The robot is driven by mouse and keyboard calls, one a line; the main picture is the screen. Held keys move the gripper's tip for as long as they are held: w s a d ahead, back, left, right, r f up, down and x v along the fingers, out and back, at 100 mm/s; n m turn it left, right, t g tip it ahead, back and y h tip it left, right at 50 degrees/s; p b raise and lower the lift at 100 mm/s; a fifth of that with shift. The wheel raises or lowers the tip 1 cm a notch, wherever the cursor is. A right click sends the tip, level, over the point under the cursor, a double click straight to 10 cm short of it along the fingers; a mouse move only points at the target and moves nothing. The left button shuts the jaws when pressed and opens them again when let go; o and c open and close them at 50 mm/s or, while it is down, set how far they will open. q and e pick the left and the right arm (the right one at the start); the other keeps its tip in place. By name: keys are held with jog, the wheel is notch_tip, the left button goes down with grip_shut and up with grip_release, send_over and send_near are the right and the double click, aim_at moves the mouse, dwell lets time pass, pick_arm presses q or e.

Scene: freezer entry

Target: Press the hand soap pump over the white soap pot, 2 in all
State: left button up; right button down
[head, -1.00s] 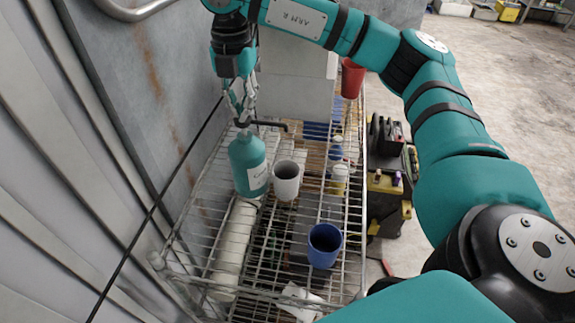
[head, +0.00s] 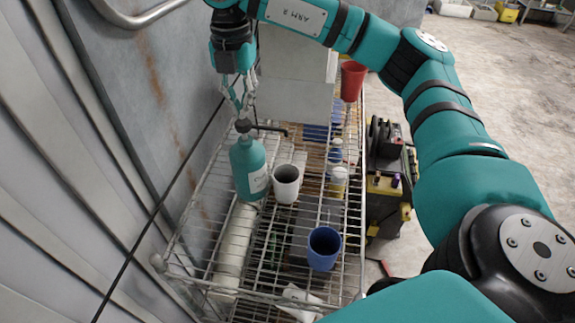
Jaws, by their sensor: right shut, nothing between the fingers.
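The teal hand soap bottle (head: 249,170) with a white label stands upright on the wire rack. Its dark pump head (head: 244,126) has a spout (head: 272,129) reaching right, towards the area above the white soap pot (head: 286,186). The pot stands upright just right of the bottle, its inside dark; I cannot tell if soap is in it. My right gripper (head: 241,113) points down, shut and empty, its fingertips right above the pump head. I cannot tell whether they touch it. My left gripper is not in view.
A blue cup (head: 324,250) stands nearer on the rack (head: 205,262), and a red cup (head: 352,82) farther back. Small bottles (head: 338,182) stand right of the pot. A large pale box (head: 296,90) is behind. A grey wall closes the left side.

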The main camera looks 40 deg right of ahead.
notch_tip(320, 180, up, 6)
jog(key=p, duration=0.3)
jog(key=shift+f, duration=0.15)
dwell(0.4)
